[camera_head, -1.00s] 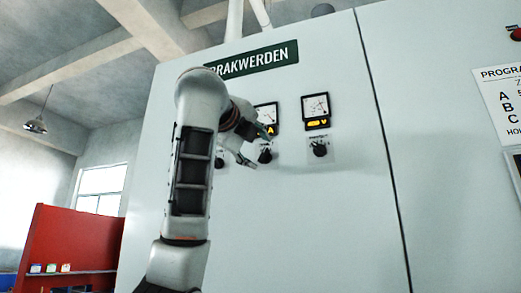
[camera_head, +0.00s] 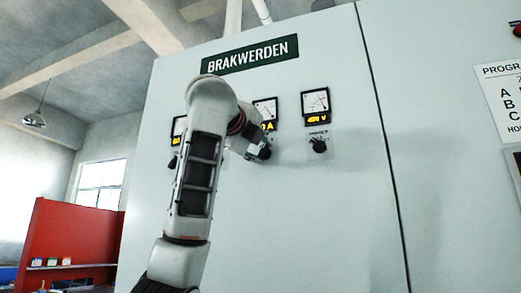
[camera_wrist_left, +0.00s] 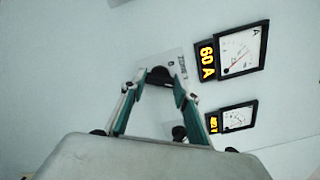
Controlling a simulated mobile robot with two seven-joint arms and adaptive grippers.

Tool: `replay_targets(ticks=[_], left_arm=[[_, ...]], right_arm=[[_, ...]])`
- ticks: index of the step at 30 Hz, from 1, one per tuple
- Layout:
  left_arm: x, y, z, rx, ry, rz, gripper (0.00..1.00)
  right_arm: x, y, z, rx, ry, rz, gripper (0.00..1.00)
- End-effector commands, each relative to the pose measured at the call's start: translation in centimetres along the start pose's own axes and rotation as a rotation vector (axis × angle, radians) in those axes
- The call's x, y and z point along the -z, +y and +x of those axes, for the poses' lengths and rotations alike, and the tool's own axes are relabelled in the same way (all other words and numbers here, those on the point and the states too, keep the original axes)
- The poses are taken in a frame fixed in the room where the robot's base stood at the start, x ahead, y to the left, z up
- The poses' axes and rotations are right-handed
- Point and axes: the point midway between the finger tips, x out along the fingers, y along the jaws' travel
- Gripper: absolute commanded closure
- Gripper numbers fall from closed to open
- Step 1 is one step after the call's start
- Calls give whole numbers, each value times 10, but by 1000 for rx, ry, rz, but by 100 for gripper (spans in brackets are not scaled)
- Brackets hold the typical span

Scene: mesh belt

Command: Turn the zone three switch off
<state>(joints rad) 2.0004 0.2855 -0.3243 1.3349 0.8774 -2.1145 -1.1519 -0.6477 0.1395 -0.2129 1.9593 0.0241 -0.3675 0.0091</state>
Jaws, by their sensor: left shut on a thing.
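The middle black rotary knob (camera_head: 266,153) sits on the pale cabinet front under the middle meter (camera_head: 266,112). My left gripper (camera_head: 259,152) is at this knob and partly covers it. In the left wrist view my left gripper (camera_wrist_left: 157,88) has its two fingers on either side of the black knob (camera_wrist_left: 160,76), shut on it. The knob's white label (camera_wrist_left: 180,64) is partly hidden, and I cannot read its zone number. The meter beside it shows 60 A on its display (camera_wrist_left: 206,61). My right gripper is not in view.
Another knob (camera_head: 319,145) sits to the right under a voltmeter (camera_head: 315,103). A third knob (camera_head: 173,162) and meter (camera_head: 179,126) are at the left, partly behind my arm. The cabinet front below (camera_head: 310,220) is clear. A red partition (camera_head: 75,235) stands at far left.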

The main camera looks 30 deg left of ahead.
Motion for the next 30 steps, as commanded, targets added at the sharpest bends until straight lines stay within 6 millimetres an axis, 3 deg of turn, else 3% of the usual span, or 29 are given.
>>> replay_targets(ticks=[11, 30], left_arm=[[1, 1, 0, 0, 2, -177, 91], [1, 0, 0, -1, 2, -761, 91]], right_arm=[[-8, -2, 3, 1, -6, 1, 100], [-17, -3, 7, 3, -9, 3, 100]])
